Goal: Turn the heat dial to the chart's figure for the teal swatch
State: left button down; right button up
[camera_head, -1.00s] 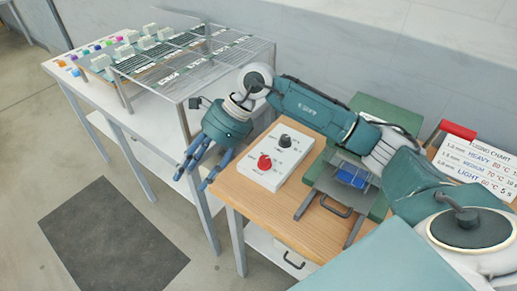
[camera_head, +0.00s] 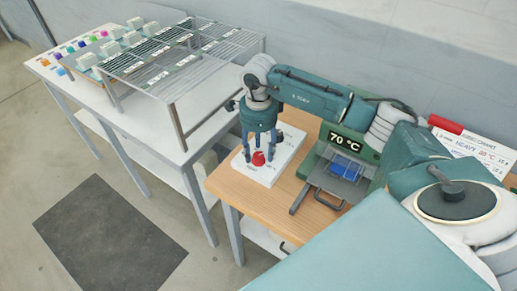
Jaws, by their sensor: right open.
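A white control box (camera_head: 285,165) on the wooden bench carries a red dial (camera_head: 258,159); its lettering is too small to read. My right gripper (camera_head: 259,157) points down over the box, open, with its fingers around the red dial; contact cannot be told. The box's black dial is hidden behind the gripper. The green press (camera_head: 373,152) shows 70 °C on its display (camera_head: 344,141). The chart (camera_head: 474,150) stands behind my right arm, partly covered, with a HEAVY line visible. My left gripper is out of view.
A wire rack (camera_head: 172,55) with labelled sections stands on the white table (camera_head: 150,125) at left. A blue piece (camera_head: 345,168) sits in the press. A red-ended bar (camera_head: 445,125) is by the chart. A dark mat (camera_head: 110,235) lies on the open floor.

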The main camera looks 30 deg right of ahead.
jog(key=shift+f, duration=0.7)
jog(key=c, duration=1.1)
jog(key=shift+c, duration=0.2)
